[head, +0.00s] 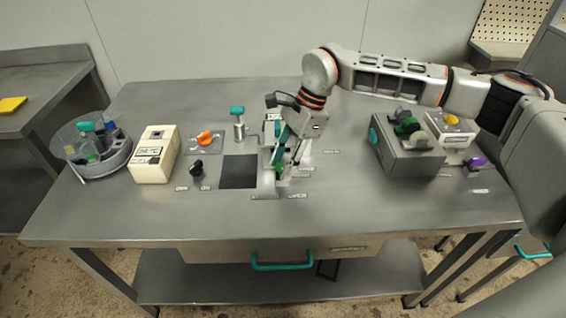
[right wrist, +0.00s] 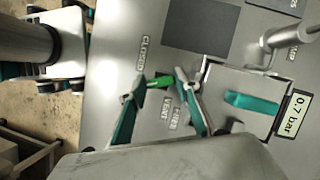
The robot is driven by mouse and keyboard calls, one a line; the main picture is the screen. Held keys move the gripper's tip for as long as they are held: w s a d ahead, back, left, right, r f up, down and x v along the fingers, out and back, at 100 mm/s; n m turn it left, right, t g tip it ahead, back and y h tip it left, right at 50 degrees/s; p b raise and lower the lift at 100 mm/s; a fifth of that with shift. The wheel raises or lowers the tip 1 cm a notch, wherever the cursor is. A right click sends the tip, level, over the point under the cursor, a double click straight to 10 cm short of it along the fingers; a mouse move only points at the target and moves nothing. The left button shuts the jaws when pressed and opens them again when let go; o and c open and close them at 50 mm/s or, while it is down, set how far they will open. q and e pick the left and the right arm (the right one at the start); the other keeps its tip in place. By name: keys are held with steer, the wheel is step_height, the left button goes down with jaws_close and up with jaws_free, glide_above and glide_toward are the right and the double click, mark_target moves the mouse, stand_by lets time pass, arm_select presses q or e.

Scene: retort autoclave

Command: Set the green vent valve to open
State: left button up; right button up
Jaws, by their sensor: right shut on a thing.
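The green vent valve (head: 279,167) has a small green handle near the middle of the bench, partly hidden by my right gripper (head: 285,165). In the right wrist view the green handle (right wrist: 160,82) lies between the tips of my right gripper (right wrist: 159,80), which is shut on it. A CLOSED label (right wrist: 142,52) is on the panel beyond the handle, and a VENT label (right wrist: 165,108) lies on the near side between the fingers. Another label beside VENT is too blurred to read. My left gripper is not in view.
A display (right wrist: 293,112) reading 0.7 bar and a teal handle (right wrist: 252,102) are beside the valve. A black knob (head: 196,167), an orange knob (head: 204,138) and a teal-topped post (head: 238,122) stand left. A grey box (head: 408,158) stands right. The bench front is clear.

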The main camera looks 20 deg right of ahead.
steer(key=shift+n+g, duration=0.4)
steer(key=shift+n, duration=0.7)
steer(key=o, duration=0.8)
steer(key=shift+o, duration=0.2)
steer(key=shift+w+r, duration=0.1)
steer(key=v, duration=1.2)
steer(key=shift+a, duration=0.2)
